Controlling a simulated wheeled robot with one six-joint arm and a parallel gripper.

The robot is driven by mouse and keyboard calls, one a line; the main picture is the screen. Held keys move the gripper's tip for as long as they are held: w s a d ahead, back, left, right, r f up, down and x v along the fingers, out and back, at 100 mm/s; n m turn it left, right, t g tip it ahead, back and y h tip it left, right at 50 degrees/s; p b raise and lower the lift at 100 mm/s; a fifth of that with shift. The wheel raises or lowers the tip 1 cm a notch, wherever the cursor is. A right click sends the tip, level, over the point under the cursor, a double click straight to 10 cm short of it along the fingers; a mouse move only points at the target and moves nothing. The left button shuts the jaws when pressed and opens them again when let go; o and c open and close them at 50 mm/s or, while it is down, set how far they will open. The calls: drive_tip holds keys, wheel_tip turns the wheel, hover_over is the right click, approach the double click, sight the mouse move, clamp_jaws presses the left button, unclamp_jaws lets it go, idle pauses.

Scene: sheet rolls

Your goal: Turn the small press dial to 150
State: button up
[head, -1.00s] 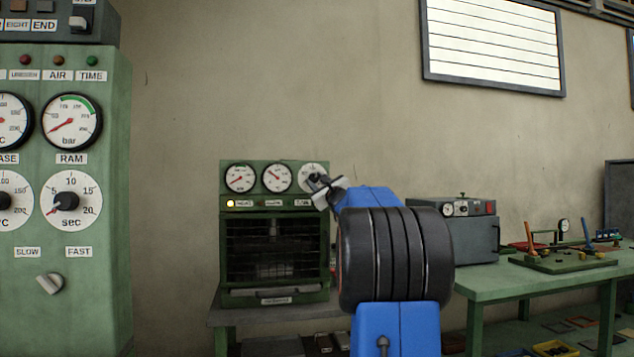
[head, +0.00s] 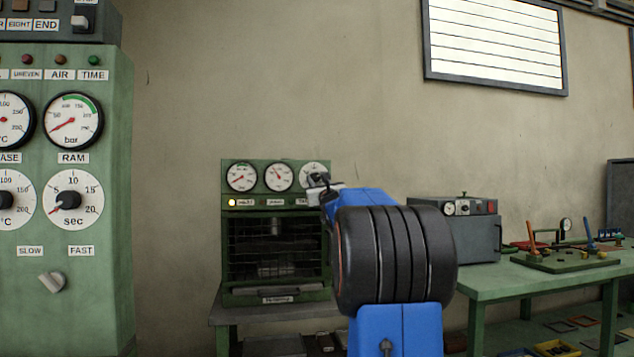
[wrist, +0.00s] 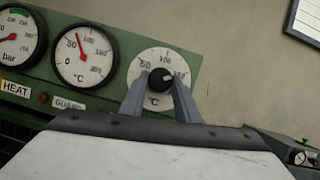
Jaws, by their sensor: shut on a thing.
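The small press dial (wrist: 150,60) has a white face marked 50, 100, 150 and °C, with a black knob at its centre. In the wrist view the knob (wrist: 160,79) sits between the two fingers of my gripper (wrist: 161,82), which is shut on it. The knob's pale mark points right, toward about the 150 label. In the head view the top of the dial's face (head: 312,168) shows at the press's upper right. My gripper (head: 317,180) covers the rest.
The small green press (head: 228,220) carries two red-needled gauges left of the dial, (wrist: 84,57) being the nearer. A large green cabinet (head: 110,260) stands at left. A green bench (head: 500,285) with a grey box (head: 460,240) stands at right.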

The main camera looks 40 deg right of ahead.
drive_tip(key=o, duration=1)
drive_tip(key=shift+o, duration=0.2)
drive_tip(key=v, duration=1.7)
drive_tip(key=shift+s, duration=0.2)
drive_tip(key=shift+a+f, duration=0.15)
